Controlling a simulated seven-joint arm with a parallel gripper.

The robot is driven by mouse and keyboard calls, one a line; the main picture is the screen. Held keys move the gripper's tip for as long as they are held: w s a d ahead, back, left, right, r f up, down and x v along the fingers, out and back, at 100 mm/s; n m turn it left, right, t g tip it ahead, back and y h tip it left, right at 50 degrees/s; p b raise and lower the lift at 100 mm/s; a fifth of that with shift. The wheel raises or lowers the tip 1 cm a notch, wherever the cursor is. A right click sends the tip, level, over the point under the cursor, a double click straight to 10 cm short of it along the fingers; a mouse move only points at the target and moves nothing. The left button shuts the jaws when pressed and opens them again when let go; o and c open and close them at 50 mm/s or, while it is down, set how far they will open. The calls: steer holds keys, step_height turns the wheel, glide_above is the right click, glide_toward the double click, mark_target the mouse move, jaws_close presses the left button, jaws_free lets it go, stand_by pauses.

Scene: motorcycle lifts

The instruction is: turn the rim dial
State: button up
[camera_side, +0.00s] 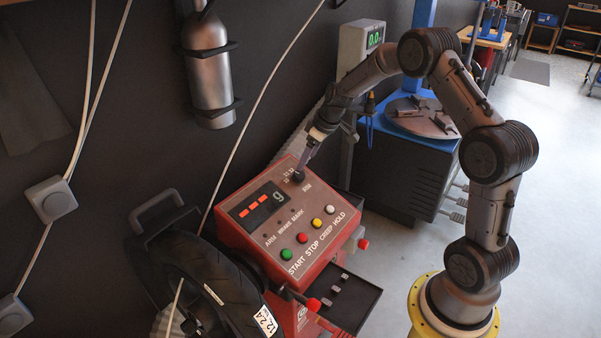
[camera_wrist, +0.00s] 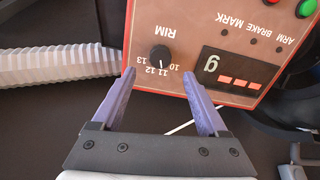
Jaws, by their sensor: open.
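The rim dial (camera_wrist: 160,55) is a small black knob on the red wheel balancer panel, with a white pointer mark and the numbers 10 to 13 beside it, under the word RIM. It also shows in the side view (camera_side: 298,177) at the panel's far edge. My gripper (camera_wrist: 161,78) is open and empty, its two purple fingers apart and pointing toward the dial. In the wrist view the dial appears between and just beyond the fingertips. In the side view the gripper (camera_side: 301,168) is just above the dial. Whether the fingers touch it, I cannot tell.
The panel has a display (camera_side: 258,204) with red bars and a digit, and several coloured buttons such as the green one (camera_side: 286,254). A tire (camera_side: 200,275) stands at the left. A grey ribbed hose (camera_wrist: 60,66) lies beside the balancer in the wrist view.

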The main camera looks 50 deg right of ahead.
mark_target(300, 174)
steer(key=x, duration=0.7)
steer(key=shift+w+f, duration=0.1)
steer(key=shift+f, duration=0.15)
jaws_close()
